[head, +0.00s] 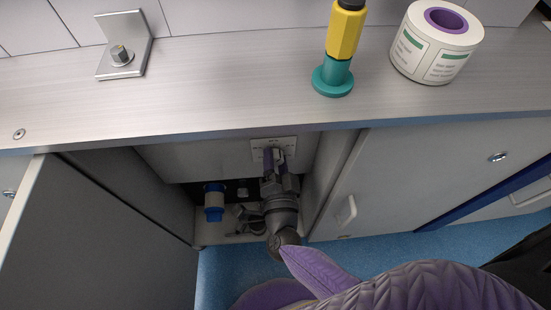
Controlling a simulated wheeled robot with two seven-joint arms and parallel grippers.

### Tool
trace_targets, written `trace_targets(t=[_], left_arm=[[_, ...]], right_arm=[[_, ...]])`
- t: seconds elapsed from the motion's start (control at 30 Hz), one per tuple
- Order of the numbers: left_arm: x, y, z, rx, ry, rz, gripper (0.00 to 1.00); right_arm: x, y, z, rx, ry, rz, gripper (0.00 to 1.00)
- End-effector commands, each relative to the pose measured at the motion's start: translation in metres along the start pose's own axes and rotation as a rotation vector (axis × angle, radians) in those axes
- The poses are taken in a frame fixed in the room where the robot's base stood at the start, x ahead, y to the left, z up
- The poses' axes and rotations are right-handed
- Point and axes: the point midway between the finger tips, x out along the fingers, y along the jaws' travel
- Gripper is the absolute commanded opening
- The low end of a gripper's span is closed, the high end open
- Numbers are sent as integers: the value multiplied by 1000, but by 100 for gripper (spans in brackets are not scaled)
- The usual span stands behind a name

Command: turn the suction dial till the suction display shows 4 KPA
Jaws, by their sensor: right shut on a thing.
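My right gripper (274,160) reaches into the open cabinet under the counter. Its fingers are shut at a small white panel (288,144) with dark markings, on the cabinet's upper inner face. The fingers cover what they hold, which appears to be the suction dial; its setting cannot be read. No suction display figure is legible in the head view. My left gripper is not in view.
A blue and white cylinder (214,202) stands inside the cabinet, left of my gripper. The open door (95,235) bounds the left. On the counter (220,70) are a metal bracket (125,45), a yellow and teal tool (345,45) and a label roll (435,45).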

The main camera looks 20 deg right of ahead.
Motion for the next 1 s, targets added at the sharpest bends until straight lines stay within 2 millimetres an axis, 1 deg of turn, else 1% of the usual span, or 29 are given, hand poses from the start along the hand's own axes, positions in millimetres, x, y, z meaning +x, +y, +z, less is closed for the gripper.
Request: trace_targets(t=[0.43, 0.47, 0.5, 0.57, 0.6, 0.63, 1.0], left_arm=[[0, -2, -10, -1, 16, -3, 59], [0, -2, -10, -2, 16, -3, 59], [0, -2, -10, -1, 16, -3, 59], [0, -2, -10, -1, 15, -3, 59], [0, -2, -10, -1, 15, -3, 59], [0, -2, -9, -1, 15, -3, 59], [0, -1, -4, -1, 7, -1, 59]], right_arm=[[-1, 1, 1, 10, -3, 3, 0], [-1, 1, 1, 10, -3, 3, 58], [-1, 1, 1, 10, -3, 3, 67], [-1, 1, 1, 9, -2, 2, 79], [0, 1, 0, 9, -2, 2, 88], [0, 1, 0, 9, -2, 2, 89], [0, 0, 0, 9, -1, 1, 89]])
